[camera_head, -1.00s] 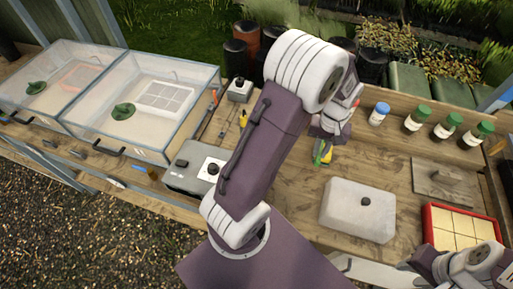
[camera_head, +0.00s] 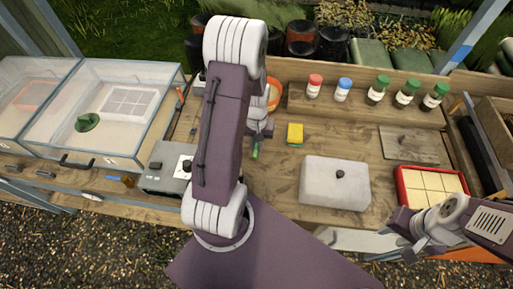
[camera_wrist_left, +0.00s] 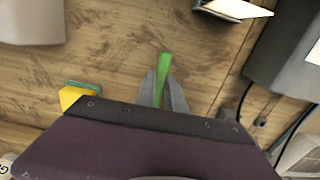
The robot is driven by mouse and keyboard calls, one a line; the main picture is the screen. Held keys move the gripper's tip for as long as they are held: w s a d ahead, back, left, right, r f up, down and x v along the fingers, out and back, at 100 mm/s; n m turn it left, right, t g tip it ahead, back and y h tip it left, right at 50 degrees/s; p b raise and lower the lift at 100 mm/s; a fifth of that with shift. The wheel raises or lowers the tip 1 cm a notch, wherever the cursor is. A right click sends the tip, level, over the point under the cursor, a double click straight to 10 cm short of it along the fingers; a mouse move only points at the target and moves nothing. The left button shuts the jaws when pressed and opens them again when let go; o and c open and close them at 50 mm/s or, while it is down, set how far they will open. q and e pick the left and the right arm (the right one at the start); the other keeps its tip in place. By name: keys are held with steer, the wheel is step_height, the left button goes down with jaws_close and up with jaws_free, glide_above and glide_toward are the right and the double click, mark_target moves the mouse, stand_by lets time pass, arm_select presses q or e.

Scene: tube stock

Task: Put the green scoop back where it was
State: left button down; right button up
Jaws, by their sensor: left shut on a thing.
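The green scoop (camera_head: 255,149) is in my left gripper (camera_head: 258,132), above the wooden bench and left of a yellow and green sponge (camera_head: 295,133). In the left wrist view, a green strip of the scoop (camera_wrist_left: 164,66) sticks out between the fingers of my left gripper (camera_wrist_left: 163,90), which are shut on it. The rest of the scoop is hidden. My right gripper (camera_head: 428,240) is at the lower right, near the red tray; its jaw opening is unclear.
A grey lidded box (camera_head: 335,184) stands right of the sponge. Bottles with red, blue and green caps line the back shelf. An orange pot (camera_head: 273,95) is partly behind my left arm. Clear boxes (camera_head: 150,150) stand at left. Bare bench lies around the sponge.

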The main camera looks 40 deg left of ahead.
mark_target(256, 146)
arm_select(q)
step_height(256, 146, down, 3)
steer(key=shift+w+a+r, duration=0.1)
steer(key=c, duration=1.4)
jaws_free()
steer(key=shift+c, duration=0.2)
step_height(256, 146, up, 12)
steer(key=s+d+m+t, duration=0.1)
steer(key=s+d+m, duration=0.4)
steer(key=d, duration=0.7)
steer(key=shift+s+d+r+m, duration=0.3)
steer(key=shift+s+r, duration=0.1)
steer(key=shift+s, duration=0.15)
